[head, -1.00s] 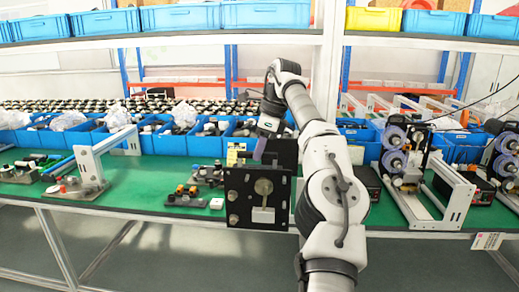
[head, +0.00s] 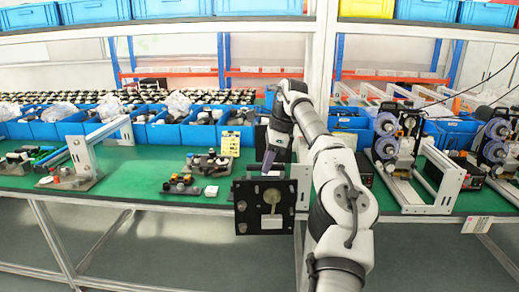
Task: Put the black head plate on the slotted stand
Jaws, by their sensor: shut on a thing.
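The black head plate (head: 247,224) is a square dark plate with round holes, a brassy disc and a pale block on its face. It is upright in front of the bench's front edge, left of my arm. My gripper (head: 269,163) is behind the plate's top edge and shut on it; the plate hides part of the fingertips. I cannot tell for certain which thing is the slotted stand. A grey upright bracket on a base plate (head: 80,158) stands on the left of the bench, and light metal frames (head: 447,180) stand on the right.
The green bench top (head: 140,180) has a clear patch between the left bracket and small dark parts (head: 182,184). Blue bins (head: 205,135) line the back, with a yellow card (head: 231,143) before them. Reel machines (head: 388,150) stand at right. A shelf post (head: 322,60) rises behind my arm.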

